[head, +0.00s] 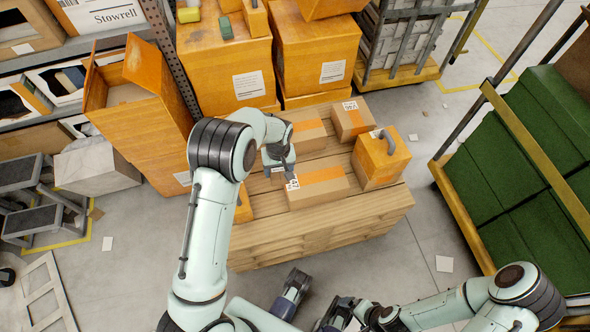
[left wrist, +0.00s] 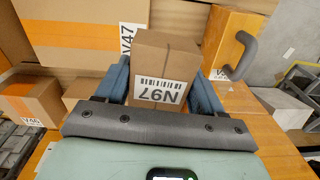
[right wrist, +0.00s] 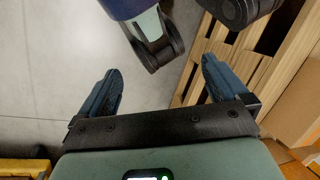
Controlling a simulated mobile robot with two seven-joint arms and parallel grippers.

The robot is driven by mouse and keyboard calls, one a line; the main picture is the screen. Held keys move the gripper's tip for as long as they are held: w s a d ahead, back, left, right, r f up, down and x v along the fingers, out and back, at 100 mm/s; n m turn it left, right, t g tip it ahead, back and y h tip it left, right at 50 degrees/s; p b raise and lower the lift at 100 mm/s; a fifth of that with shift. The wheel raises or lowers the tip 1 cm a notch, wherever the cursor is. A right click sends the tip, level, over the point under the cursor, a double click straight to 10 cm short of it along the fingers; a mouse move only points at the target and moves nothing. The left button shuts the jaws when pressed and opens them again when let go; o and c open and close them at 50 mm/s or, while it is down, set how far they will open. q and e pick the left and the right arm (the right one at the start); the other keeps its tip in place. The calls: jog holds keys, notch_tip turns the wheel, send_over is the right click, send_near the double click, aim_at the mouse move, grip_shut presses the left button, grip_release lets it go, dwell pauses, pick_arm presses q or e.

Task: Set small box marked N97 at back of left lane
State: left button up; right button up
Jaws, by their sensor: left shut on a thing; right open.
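The small box marked N97 (left wrist: 165,65) is a brown carton with a white barcode label facing my left wrist camera. My left gripper (head: 278,158) is shut on it, with a blue finger on each side. In the head view the gripper is over the left part of the wooden pallet (head: 320,235), and mostly hides the box. A larger box marked V47 (head: 320,188) lies on the pallet close by; its label also shows behind the held box in the left wrist view. My right gripper (right wrist: 160,78) is open and empty, over bare floor. I cannot make out marked lanes.
Other cartons (head: 308,135) (head: 352,118) and an orange box with a grey handle (head: 380,160) stand on the pallet. Tall orange boxes (head: 235,65) rise behind, and an open carton (head: 140,110) stands left. A cart of green crates (head: 535,150) is at right.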

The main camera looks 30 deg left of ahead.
pick_arm(q)
jog(key=w+a+n+b, duration=0.2)
jog(key=a+n+b, duration=0.3)
jog(key=a, duration=0.1)
jog(key=b, duration=0.3)
send_over(270, 189)
notch_tip(270, 189, down, 14)
jog(key=shift+s+f, duration=0.1)
jog(key=shift+f, duration=0.15)
notch_tip(270, 189, down, 5)
jog(key=shift+f+b, duration=0.15)
jog(key=shift+b, duration=0.5)
pick_arm(e)
jog(key=w+d+f+t+h, duration=0.1)
jog(key=w+d+f+t, duration=0.2)
jog(key=w+f, duration=0.6)
notch_tip(270, 189, down, 2)
jog(key=shift+w+d+f+m, duration=0.2)
jog(key=shift+d+m, duration=0.1)
jog(key=shift+d, duration=0.1)
pick_arm(q)
jog(key=shift+f, duration=0.15)
jog(key=o, duration=0.8)
pick_arm(e)
jog(key=shift+d+f, duration=0.1)
